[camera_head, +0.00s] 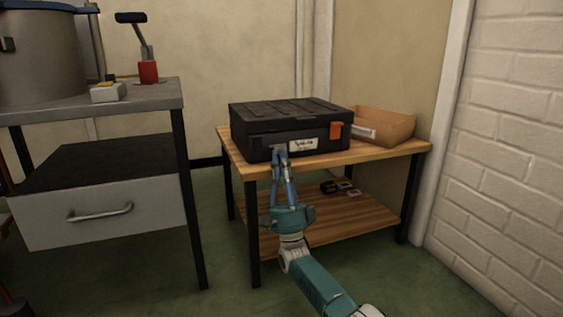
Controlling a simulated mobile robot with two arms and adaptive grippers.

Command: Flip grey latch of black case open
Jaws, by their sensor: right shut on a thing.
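The black case (292,114) lies closed on the wooden table (374,155). A white label with dark writing (303,145) is on its front face, and an orange latch (336,131) is near its right front corner. My right gripper (280,151) reaches up from below to the left part of the case's front. Its fingers are shut on a small grey piece there, which looks like the grey latch (277,148). The fingers hide most of that latch, so its exact position cannot be told. My left gripper is not in view.
An open cardboard box (386,125) stands right of the case. Small dark items (340,188) lie on the lower shelf. A grey workbench (150,97) with a drawer (100,211) stands at left, holding a large metal pot (40,55) and a red-based tool (148,71). A brick wall closes the right.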

